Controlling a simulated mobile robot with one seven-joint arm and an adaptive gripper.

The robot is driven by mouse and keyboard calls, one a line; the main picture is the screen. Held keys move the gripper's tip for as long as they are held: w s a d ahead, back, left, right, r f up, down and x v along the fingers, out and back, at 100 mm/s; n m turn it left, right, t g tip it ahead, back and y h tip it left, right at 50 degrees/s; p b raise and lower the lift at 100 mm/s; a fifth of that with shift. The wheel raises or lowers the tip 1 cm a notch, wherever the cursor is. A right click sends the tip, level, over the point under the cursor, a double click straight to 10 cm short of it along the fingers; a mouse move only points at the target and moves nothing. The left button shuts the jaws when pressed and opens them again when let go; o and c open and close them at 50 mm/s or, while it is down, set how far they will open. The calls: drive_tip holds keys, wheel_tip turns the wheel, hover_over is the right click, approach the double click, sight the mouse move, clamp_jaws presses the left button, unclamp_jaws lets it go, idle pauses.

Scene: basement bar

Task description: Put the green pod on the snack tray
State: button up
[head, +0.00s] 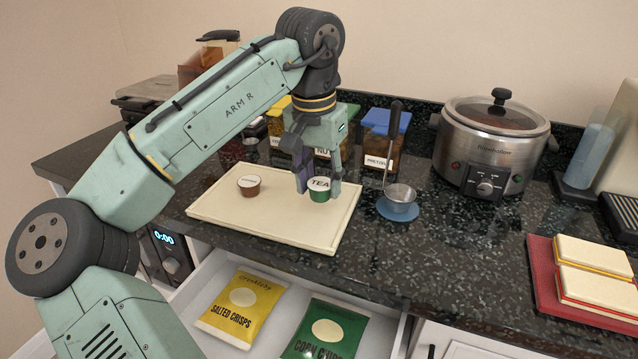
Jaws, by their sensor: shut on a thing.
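The green pod (319,194) has a white lid marked TEA. My gripper (318,188) points down with its fingers around the pod and is shut on it. The pod is over the right part of a cream rectangular tray (270,226), upright; I cannot tell whether it touches the surface. A brown pod (250,187) with a pale lid stands on the left part of the same tray. A red tray (566,296) at the right edge holds pale slabs with yellow and red layers. Neither tray carries a readable name.
Jars with coloured lids (384,135) stand behind the cream tray. A ladle-like scoop (400,193) stands on a blue saucer (397,210) to its right. A slow cooker (491,148) is behind. An open drawer with crisp bags (242,308) juts out below.

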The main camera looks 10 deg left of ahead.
sight(319, 180)
drive_tip(key=shift+w, duration=0.3)
drive_tip(key=f, duration=0.1)
drive_tip(key=w+f+p, duration=0.1)
drive_tip(key=shift+a+f, duration=0.25)
drive_tip(key=shift+f, duration=0.65)
drive_tip(key=shift+f, duration=0.15)
drive_tip(key=o, duration=0.8)
drive_tip(key=shift+c, duration=0.2)
drive_tip(key=r, duration=0.4)
drive_tip(key=s+r, duration=0.1)
drive_tip(key=r, duration=0.7)
drive_tip(key=shift+s+a+r+b, duration=0.15)
drive_tip(key=shift+r+b, duration=0.05)
drive_tip(key=shift+b, duration=0.1)
